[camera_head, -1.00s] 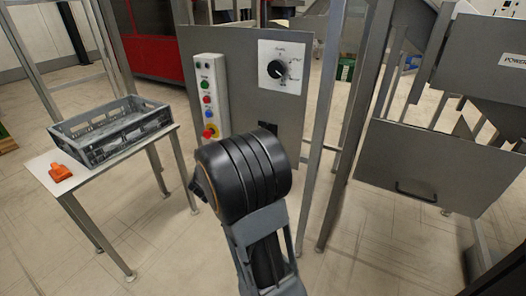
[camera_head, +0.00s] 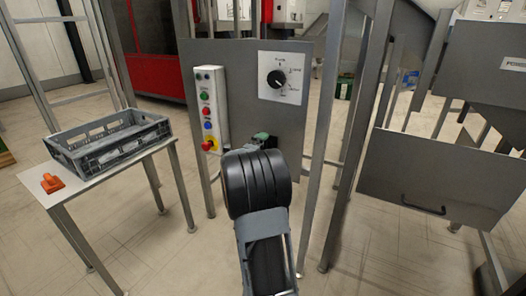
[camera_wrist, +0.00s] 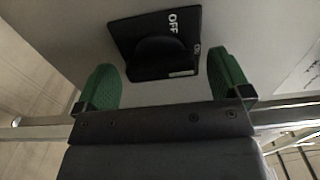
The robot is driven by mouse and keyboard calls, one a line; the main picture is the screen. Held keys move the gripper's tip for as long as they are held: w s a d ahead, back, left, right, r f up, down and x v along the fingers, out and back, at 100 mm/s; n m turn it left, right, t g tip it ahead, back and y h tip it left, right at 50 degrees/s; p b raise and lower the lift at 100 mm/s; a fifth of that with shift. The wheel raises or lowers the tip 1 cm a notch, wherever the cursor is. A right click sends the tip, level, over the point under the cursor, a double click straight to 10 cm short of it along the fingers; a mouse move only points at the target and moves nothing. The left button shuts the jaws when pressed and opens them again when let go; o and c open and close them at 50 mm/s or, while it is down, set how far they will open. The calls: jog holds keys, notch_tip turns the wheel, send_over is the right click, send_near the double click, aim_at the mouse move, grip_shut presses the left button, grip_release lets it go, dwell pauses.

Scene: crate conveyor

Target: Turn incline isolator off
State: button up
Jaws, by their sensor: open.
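A black switch box (camera_wrist: 165,62) with a rounded black knob sits on the grey panel in the wrist view. White letters OFF show at its upper right; a second marking near its right edge is too small to read. My gripper (camera_wrist: 163,82) is open, with one green finger pad on each side of the box. Nothing is held, and I cannot tell whether the pads touch it. In the head view my gripper (camera_head: 262,138) is at the lower panel, and my wrist mostly hides the switch box.
A table at left holds a grey crate (camera_head: 110,138) and an orange object (camera_head: 52,183). A metal post (camera_head: 325,130) stands close at right.

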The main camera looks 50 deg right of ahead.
jog(key=shift+w+d, duration=0.1)
jog(key=shift+d, duration=0.25)
jog(key=c, duration=0.9)
